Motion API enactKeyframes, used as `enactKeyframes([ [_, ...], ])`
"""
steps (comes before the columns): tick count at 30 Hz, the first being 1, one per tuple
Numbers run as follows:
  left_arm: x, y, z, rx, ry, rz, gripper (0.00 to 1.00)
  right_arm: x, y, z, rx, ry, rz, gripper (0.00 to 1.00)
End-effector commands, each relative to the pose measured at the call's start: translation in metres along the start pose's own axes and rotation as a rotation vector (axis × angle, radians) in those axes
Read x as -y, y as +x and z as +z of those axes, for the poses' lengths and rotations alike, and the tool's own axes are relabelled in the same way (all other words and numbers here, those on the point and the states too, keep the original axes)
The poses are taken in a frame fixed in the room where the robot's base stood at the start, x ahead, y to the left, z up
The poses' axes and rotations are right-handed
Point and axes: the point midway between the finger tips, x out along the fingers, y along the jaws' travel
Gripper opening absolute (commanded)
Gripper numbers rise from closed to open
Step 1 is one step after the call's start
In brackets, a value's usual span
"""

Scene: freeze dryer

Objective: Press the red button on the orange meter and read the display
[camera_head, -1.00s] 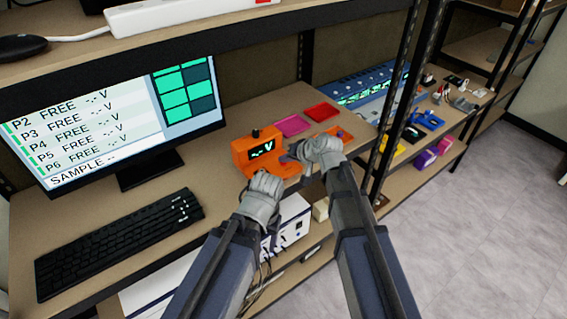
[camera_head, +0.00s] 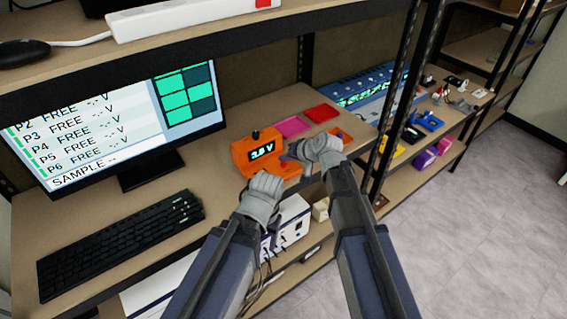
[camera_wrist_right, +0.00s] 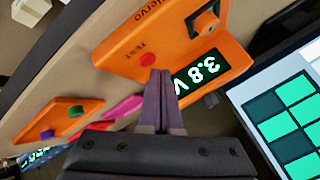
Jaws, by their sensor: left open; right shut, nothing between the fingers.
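The orange meter (camera_head: 240,152) stands on the desk shelf, right of the monitor. Its display (camera_head: 262,151) reads 3.8 V in green; it also shows upside down in the right wrist view (camera_wrist_right: 199,73). The red button (camera_wrist_right: 148,59), marked TEST, is on the meter's sloped face. My right gripper (camera_wrist_right: 161,73) is shut and empty, with its fingertips at the button's edge; whether they press it I cannot tell. In the head view my right gripper (camera_head: 292,154) is beside the meter's right side. My left gripper (camera_head: 266,175) is open, just in front of the meter.
The monitor (camera_head: 115,125) and black keyboard (camera_head: 120,245) are to the left. A pink tray (camera_head: 292,126) and a red tray (camera_head: 321,113) lie behind the meter. An orange plate with green and purple knobs (camera_wrist_right: 75,123) is nearby. A shelf post (camera_head: 385,150) stands close right of my right arm.

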Motion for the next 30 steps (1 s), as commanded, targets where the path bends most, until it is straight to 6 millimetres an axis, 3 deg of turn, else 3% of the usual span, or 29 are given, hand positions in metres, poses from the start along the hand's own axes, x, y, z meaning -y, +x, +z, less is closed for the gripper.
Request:
enactKeyframes([
  [7,0.001,-0.010,0.001,0.000,0.000,0.000,0.65,0.005,-0.007,-0.005,0.000,0.000,0.000,0.00],
  [22,0.005,-0.058,0.003,0.000,0.000,0.000,0.65,0.029,-0.040,-0.029,0.000,0.000,0.000,0.00],
  [30,0.006,-0.059,0.004,0.000,0.000,0.000,0.65,0.030,-0.042,-0.030,0.000,0.000,0.000,0.00],
])
